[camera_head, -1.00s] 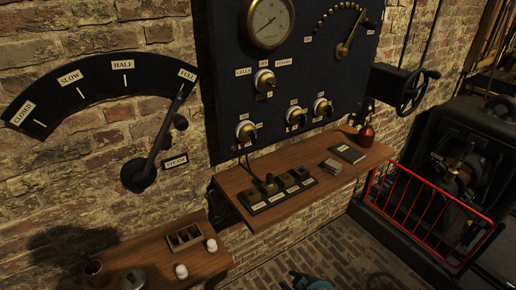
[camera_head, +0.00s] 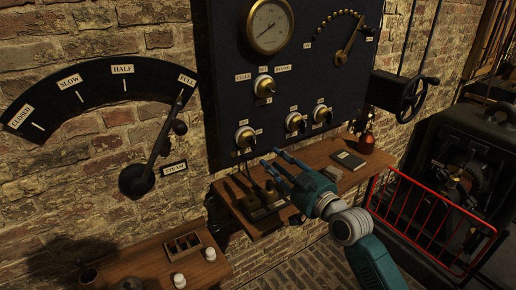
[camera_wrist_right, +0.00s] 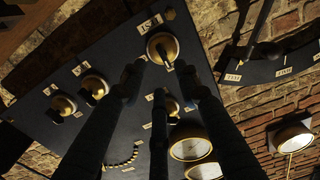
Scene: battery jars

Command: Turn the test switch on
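In the right wrist view my gripper (camera_wrist_right: 158,75) frames the switch; contact cannot be told. My left gripper is not in view.
The panel (camera_head: 222,60) also holds a cells/dynamo switch (camera_head: 264,86), two lower switches (camera_head: 295,122) (camera_head: 322,114), a gauge (camera_head: 270,26) and a contact-arc lever (camera_head: 347,45). A wooden shelf (camera_head: 235,183) with a bottle (camera_head: 366,141) and a notebook (camera_head: 347,160) lies below.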

